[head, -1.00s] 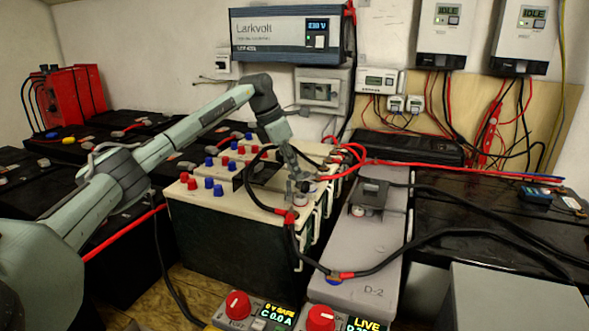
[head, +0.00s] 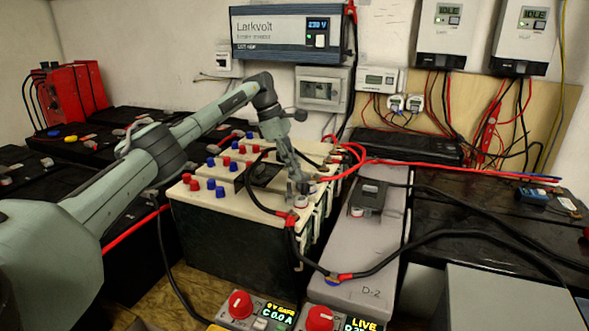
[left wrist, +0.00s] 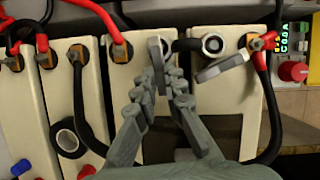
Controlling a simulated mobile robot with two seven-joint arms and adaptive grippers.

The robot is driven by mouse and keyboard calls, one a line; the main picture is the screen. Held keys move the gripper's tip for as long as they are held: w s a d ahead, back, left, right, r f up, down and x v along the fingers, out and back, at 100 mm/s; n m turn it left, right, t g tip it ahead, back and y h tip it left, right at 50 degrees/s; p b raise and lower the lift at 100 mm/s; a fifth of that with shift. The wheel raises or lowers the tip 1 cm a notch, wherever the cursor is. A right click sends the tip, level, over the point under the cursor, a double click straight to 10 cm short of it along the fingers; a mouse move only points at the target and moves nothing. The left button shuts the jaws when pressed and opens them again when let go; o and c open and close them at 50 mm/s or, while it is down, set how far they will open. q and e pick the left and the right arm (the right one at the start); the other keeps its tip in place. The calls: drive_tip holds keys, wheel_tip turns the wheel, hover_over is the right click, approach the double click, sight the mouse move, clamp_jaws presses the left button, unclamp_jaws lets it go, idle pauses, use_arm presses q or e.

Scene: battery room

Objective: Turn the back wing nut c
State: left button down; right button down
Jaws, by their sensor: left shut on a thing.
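My left gripper (head: 298,190) reaches down to the front right end of the cream-topped battery bank (head: 215,205). In the left wrist view its two jointed fingers (left wrist: 162,76) are closed in on a small grey flat piece (left wrist: 157,50), apparently a wing nut, at a copper-coloured terminal. The fingers partly hide it, and I cannot read any letter on it. A second grey flat piece (left wrist: 222,68) sits to the right, beside the terminal with a red lug. My right gripper is in neither view.
Black and red cables crowd the terminals, including a red cable (left wrist: 112,25) by the fingers. The grey D-2 battery (head: 345,275) stands to the right, and control boxes with red knobs (head: 240,303) in front.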

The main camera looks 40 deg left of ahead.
use_arm(q)
drive_tip(key=shift+w+r+m+g, duration=0.1)
drive_tip(key=shift+m+g, duration=0.2)
drive_tip(key=shift+m, duration=0.5)
drive_tip(key=c, duration=1.6)
unclamp_jaws()
drive_tip(key=v, duration=0.7)
drive_tip(key=shift+a+r, duration=0.2)
